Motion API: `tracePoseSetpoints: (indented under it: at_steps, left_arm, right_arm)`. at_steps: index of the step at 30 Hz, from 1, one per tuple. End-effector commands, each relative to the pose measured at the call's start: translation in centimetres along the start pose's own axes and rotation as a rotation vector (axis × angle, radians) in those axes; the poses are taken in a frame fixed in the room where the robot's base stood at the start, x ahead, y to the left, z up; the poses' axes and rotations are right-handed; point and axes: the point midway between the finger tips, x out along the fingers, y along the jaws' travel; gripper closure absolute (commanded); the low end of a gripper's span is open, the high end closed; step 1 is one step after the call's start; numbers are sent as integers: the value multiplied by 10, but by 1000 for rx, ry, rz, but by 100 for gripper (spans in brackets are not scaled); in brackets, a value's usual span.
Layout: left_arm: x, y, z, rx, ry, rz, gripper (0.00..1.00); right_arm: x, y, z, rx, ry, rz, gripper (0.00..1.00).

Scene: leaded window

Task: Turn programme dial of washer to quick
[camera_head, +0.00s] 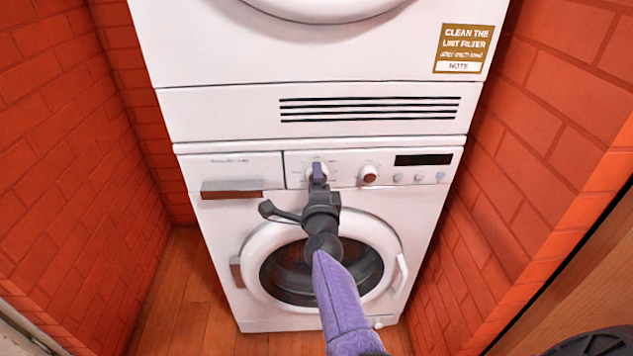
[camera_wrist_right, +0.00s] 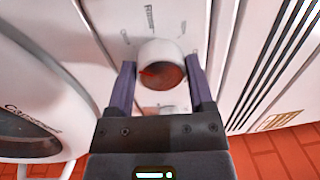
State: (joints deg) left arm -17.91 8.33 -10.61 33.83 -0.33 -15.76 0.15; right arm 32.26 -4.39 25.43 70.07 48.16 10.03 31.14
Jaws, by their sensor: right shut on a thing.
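The white washer (camera_head: 225,285) stands under a dryer. My right gripper (camera_head: 318,172) reaches its control panel and covers most of the programme dial there. In the right wrist view the programme dial (camera_wrist_right: 160,68) has a pale rim, a dark reddish face and a red mark toward the picture's left. The purple fingers of my right gripper (camera_wrist_right: 159,78) stand on either side of the dial, shut on it. Small labels ring the dial, too blurred to read. My left gripper is not in view.
A second, dark red-centred knob (camera_head: 369,174) sits close right of the gripper. A black display (camera_head: 424,160) and small buttons lie further right. A drawer handle (camera_head: 232,190) juts out at left. Brick walls (camera_head: 60,150) flank the machines closely.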

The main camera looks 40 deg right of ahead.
Motion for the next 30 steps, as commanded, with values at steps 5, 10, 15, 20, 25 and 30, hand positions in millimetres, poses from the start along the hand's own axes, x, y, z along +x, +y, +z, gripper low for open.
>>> tracePoseSetpoints:
  at_steps: [5,10,15,20,25,30]
  left_arm:
    - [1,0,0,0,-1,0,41]
    - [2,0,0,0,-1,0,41]
    - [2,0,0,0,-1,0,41]
    - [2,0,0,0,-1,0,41]
    - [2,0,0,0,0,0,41]
    - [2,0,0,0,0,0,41]
  right_arm:
    - [0,1,0,79,5,2,91]
    - [0,1,0,124,8,1,91]
    - [0,1,0,146,10,1,91]
    - [0,1,0,149,10,1,91]
    - [0,1,0,148,10,1,91]
    - [0,1,0,147,10,1,9]
